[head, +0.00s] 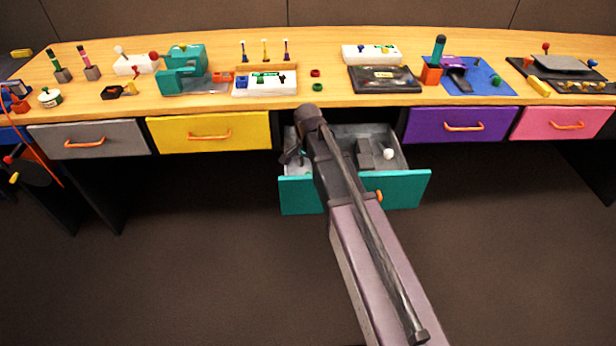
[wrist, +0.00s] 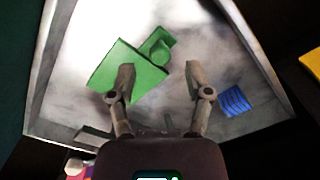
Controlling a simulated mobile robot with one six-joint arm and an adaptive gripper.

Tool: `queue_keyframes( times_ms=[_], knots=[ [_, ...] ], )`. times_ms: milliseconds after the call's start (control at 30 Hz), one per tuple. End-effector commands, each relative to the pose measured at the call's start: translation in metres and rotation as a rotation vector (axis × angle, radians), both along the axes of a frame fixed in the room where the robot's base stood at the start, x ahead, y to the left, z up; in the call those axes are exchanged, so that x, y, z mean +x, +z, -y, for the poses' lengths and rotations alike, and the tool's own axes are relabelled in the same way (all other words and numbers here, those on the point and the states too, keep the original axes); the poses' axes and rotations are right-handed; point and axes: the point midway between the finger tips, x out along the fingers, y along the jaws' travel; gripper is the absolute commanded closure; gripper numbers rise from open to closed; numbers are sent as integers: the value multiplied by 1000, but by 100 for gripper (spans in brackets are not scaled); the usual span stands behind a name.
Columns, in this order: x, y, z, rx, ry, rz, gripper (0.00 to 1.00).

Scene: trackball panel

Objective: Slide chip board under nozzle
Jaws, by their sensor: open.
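My gripper (wrist: 160,76) is open over the inside of the pulled-out teal drawer (head: 300,195). In the wrist view its left finger overlaps a green block with a round knob (wrist: 158,49); I cannot tell if they touch. Nothing is seen held between the fingers. A white board with green and blue parts (head: 278,88) lies on the desk above the drawer; it may be the chip board. A teal machine with an overhanging arm (head: 183,70) stands to its left, with a flat plate at its base. I cannot make out a nozzle clearly.
A blue ribbed piece (wrist: 235,101) lies in the drawer, right of my gripper. A white ball (head: 388,153) shows in the drawer's right side. The grey (head: 88,139), yellow (head: 209,132), purple (head: 461,125) and pink (head: 558,123) drawers are shut. A black box (head: 384,79) sits on the desk.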

Motion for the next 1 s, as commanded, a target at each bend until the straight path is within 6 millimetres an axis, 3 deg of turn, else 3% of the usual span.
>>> queue_keyframes(
  times_ms=[300,800,1000],
  knots=[
    [0,-22,0,0,0,0,35],
    [0,-24,0,0,0,0,35],
    [0,-24,0,0,0,0,95]
  ],
)
